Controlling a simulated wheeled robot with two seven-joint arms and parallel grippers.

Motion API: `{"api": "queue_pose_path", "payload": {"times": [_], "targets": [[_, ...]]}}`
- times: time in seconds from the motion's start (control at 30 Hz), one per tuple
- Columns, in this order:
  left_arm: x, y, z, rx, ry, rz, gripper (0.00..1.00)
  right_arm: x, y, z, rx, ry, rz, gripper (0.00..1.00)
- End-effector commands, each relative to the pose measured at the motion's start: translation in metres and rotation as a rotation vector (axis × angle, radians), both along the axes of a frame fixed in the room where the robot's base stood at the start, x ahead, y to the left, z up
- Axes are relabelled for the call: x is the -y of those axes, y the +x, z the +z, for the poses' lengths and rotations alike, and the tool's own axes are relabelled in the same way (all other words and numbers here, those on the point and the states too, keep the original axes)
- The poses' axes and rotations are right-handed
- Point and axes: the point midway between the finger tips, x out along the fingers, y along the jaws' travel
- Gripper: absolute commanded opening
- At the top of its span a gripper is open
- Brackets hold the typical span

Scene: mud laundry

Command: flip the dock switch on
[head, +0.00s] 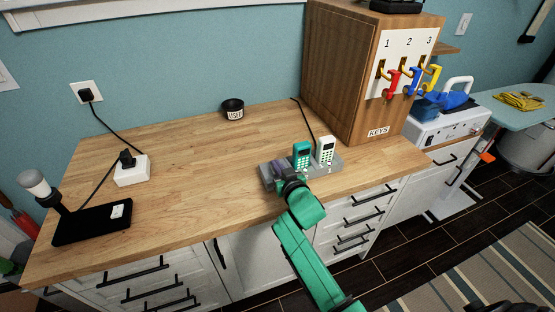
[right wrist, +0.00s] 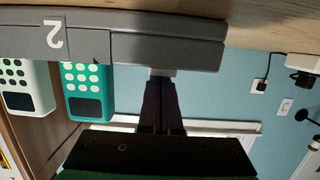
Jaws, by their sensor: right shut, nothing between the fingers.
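A grey dock (head: 328,171) lies near the counter's front edge, with a teal handset (head: 302,154) and a white handset (head: 325,150) standing in it. The right wrist view is upside down and shows the dock (right wrist: 120,48), a raised "2" and a small grey block (right wrist: 160,72) on the dock's upper side. My right gripper (head: 278,169) is shut and empty at the dock's left end. Its fingertips (right wrist: 163,82) show right at the small block; I cannot tell whether they touch it. No marked switch is clear on the dock. My left gripper is out of view.
A wooden key cabinet (head: 340,75) stands behind the dock on the right. The middle counter is clear.

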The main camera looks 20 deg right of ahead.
Motion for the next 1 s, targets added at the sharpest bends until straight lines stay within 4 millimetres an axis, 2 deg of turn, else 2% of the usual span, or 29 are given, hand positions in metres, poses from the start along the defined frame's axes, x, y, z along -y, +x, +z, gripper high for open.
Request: {"api": "queue_pose_path", "payload": {"times": [0.17, 0.27, 0.47, 0.5, 0.53, 0.8, 1.0], "targets": [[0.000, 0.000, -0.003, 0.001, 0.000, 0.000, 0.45, 0.000, 0.000, -0.002, 0.002, 0.000, 0.000, 0.00], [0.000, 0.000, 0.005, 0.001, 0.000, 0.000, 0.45, 0.001, 0.001, 0.006, 0.003, 0.000, 0.000, 0.00], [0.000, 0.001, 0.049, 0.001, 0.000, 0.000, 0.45, 0.007, 0.011, 0.053, 0.004, -0.001, -0.001, 0.00], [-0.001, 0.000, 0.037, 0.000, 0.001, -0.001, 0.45, 0.008, 0.001, 0.044, 0.002, -0.001, -0.001, 0.00], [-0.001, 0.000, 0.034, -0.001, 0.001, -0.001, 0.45, 0.008, -0.007, 0.043, 0.001, 0.000, 0.000, 0.00], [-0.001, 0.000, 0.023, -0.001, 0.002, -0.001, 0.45, 0.011, -0.066, 0.065, 0.003, 0.000, 0.001, 0.00], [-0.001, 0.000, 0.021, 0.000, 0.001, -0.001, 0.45, 0.012, -0.083, 0.073, 0.003, 0.000, 0.000, 0.00]]}}
